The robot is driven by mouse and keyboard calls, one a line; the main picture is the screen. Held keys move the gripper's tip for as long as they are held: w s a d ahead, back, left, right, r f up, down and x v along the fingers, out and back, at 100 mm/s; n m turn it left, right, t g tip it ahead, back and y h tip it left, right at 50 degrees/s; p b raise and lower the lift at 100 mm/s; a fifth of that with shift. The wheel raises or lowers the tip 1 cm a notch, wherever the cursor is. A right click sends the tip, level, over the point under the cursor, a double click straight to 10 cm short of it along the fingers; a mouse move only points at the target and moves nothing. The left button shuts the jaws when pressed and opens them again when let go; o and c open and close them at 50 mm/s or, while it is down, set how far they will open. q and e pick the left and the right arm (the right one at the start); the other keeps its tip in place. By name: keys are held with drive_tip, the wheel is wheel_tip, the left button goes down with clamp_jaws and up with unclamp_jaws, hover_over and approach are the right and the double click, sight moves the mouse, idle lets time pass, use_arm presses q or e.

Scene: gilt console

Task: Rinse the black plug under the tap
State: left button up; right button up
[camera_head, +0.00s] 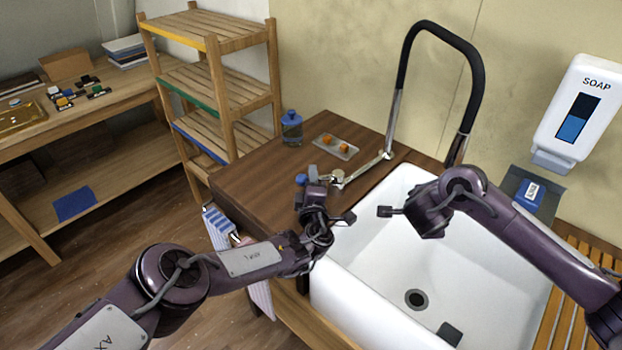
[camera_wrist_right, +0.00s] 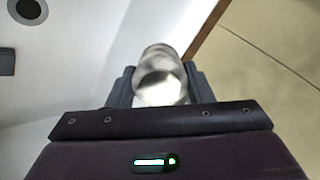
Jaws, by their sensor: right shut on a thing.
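A dark square-edged piece, apparently the black plug (camera_head: 449,333), lies in the white sink (camera_head: 375,302) near the drain (camera_head: 416,298). It also shows cut off at the left edge of the right wrist view (camera_wrist_right: 5,61). The tap's black hose (camera_head: 440,32) arches above the sink, and its lower end passes behind my right gripper (camera_head: 418,212). In the right wrist view that gripper (camera_wrist_right: 160,88) is shut on a shiny rounded metal part, apparently the tap's spout (camera_wrist_right: 160,70). My left gripper (camera_head: 324,207) looks open and empty at the sink's left rim, by the metal tap fitting (camera_head: 340,178).
A blue bottle (camera_head: 291,128) and a small tray (camera_head: 335,147) with orange pieces stand on the wooden counter (camera_head: 260,178). A soap dispenser (camera_head: 583,115) hangs on the right wall. A slatted drainboard (camera_head: 570,310) lies right of the sink. The basin's middle is clear.

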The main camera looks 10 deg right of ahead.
use_arm(q)
drive_tip(key=shift+w, duration=0.25)
clamp_jaws()
idle(0.3)
